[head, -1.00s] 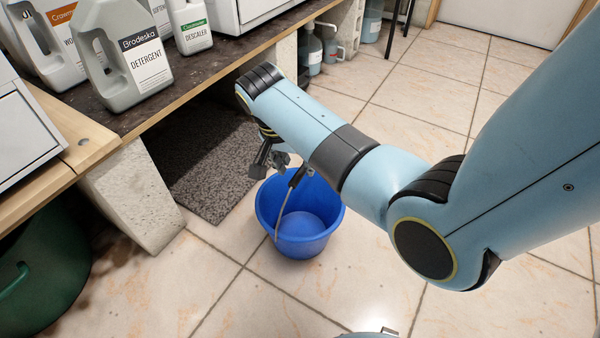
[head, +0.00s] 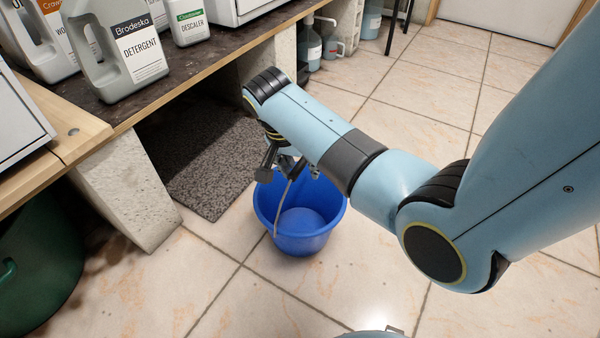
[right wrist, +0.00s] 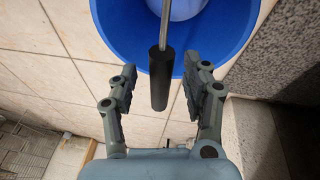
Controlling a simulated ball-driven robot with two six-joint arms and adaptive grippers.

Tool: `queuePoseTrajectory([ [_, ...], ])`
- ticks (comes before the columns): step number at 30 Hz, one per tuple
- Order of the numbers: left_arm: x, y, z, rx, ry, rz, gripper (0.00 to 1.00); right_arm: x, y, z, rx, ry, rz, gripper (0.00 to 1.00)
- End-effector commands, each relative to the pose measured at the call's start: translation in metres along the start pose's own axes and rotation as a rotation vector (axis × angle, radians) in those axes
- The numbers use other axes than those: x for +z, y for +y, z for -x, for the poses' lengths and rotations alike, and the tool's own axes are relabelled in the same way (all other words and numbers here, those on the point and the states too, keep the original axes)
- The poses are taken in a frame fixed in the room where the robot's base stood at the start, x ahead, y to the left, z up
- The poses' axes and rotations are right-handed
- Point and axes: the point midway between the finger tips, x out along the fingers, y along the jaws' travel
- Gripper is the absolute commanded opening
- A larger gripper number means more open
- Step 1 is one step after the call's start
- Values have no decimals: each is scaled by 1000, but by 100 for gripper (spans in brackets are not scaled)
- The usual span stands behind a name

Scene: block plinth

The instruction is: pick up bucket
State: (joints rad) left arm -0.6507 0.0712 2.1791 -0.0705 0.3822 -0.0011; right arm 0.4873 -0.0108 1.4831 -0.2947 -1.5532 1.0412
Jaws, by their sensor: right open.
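A blue bucket (head: 302,241) stands upright on the tiled floor in the head view. Its thin wire handle (head: 282,206) is raised above the rim. My right gripper (head: 289,172) is above the bucket's far side, its fingers apart on either side of the handle. In the right wrist view the bucket (right wrist: 232,28) fills the top. The black handle grip (right wrist: 159,82) lies between the open fingers of the right gripper (right wrist: 164,88), with gaps on both sides. My left gripper is out of view.
A dark-topped bench (head: 190,65) with a detergent jug (head: 115,50) and other bottles runs along the left. A concrete support (head: 128,195) and grey mat (head: 200,165) are beside the bucket. A green bin (head: 40,255) stands at lower left. Floor in front is clear.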

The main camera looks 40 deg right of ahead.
Motion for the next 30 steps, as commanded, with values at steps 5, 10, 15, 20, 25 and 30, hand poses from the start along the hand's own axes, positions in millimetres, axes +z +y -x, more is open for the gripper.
queuePoseTrajectory([
  [5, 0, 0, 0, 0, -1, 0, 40, 0, 0, 0, 0, 0, 0, 41],
  [10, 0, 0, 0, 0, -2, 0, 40, 0, 0, 0, 0, 0, 0, 18],
  [15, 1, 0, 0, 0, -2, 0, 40, 0, 0, 0, 0, 0, 0, 0],
  [20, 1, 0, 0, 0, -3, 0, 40, 0, 0, 0, 0, 0, 0, 0],
  [25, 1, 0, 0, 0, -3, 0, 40, 0, 0, 0, 0, 0, 0, 0],
  [30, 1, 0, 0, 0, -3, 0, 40, 0, 0, 0, -1, 1, 0, 0],
])
